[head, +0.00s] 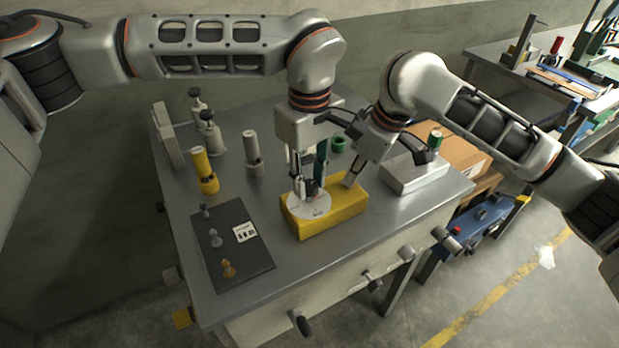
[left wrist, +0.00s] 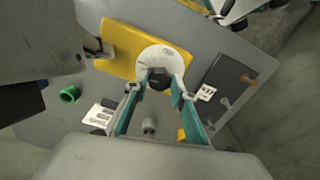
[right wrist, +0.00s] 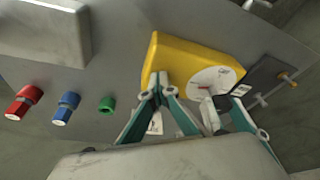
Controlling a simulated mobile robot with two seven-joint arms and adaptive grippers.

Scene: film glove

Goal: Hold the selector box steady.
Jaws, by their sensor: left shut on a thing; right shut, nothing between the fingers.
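The selector box is a yellow block (head: 345,212) on the grey bench, with a white round dial (head: 322,206) on its top. It also shows in the left wrist view (left wrist: 118,47) and the right wrist view (right wrist: 180,58). My left gripper (head: 312,188) is above the dial, its fingers shut on the black knob (left wrist: 160,80) at the dial's middle. My right gripper (head: 349,182) is shut and empty, fingertips together at the box's back edge, to the right of the dial; in the right wrist view (right wrist: 157,82) they meet the yellow edge. I cannot tell how firmly they press.
A dark panel (head: 231,262) with small pegs and a label lies left of the box. Yellow (head: 205,173) and grey (head: 253,153) cylinders stand behind it. A green ring (head: 339,145) lies behind the box; a pale metal block (head: 416,175) is right.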

